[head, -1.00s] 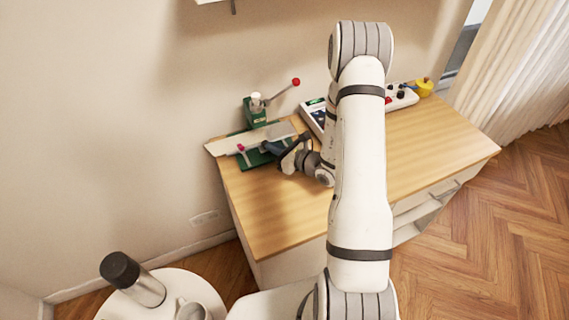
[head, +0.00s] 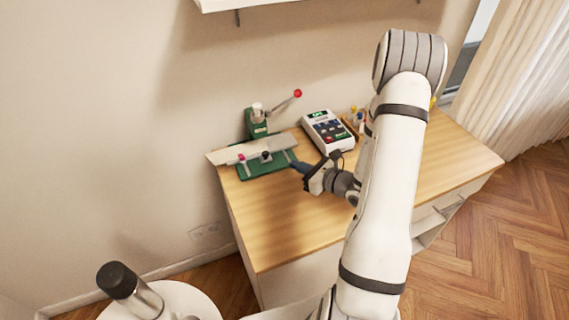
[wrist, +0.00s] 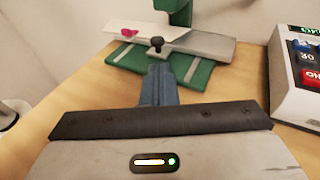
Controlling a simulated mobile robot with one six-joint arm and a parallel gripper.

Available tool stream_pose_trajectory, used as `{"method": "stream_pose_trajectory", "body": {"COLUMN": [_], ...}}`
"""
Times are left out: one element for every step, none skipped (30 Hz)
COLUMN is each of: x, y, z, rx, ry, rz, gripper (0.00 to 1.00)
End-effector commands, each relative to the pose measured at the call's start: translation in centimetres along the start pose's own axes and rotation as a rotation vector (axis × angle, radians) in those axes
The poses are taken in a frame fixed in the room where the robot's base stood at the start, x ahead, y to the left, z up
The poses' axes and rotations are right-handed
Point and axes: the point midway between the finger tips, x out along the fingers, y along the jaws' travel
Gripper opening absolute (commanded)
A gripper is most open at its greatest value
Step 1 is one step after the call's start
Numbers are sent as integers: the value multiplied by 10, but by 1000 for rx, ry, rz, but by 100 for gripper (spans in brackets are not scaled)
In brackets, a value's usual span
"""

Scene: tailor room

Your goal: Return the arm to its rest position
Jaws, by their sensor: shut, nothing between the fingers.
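My gripper (head: 297,164) is in the head view over the wooden table, just right of the green press base. In the wrist view my gripper (wrist: 158,72) shows its blue fingers together with nothing between them. The fingers point toward the green device (head: 258,124), which has a red-knobbed lever. A pale flat plate (head: 228,154) and a grey plate (head: 282,143) lie across its green base (head: 262,172). The fingertips overlap the base's front edge in the wrist view; I cannot tell whether they touch it. My arm is bent, its elbow high at the right.
A white keypad device (head: 328,133) stands at the table's back, right of the green device. The wooden table (head: 275,225) is bare in front. A shelf (head: 265,4) hangs on the wall above.

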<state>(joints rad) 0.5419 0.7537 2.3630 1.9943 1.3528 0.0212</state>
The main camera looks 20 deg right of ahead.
Motion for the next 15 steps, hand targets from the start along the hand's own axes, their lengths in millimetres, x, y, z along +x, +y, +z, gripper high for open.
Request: {"method": "stream_pose_trajectory", "body": {"x": [-11,-16,-23,-27,-31,-35,-38,-40,-43,-45,-46,-47,-47,-48,-48], "y": [-1,-2,-1,-1,-1,-1,-1,0,0,0,0,0,0,0,0], "z": [-1,-1,-1,-1,-1,-1,0,0,0,0,0,0,0,0,0], "rx": [0,0,0,1,0,0,0,0,0,0,0,0,0,0,0], "ry": [0,-1,-1,-1,-1,-1,-1,0,0,0,0,0,0,0,0], "rz": [-5,-6,-4,-5,-3,-3,-3,-1,0,0,-1,0,1,1,2], "gripper": [0,0,0,0,0,0,0,0,0,0,0,0,0,0,0]}}
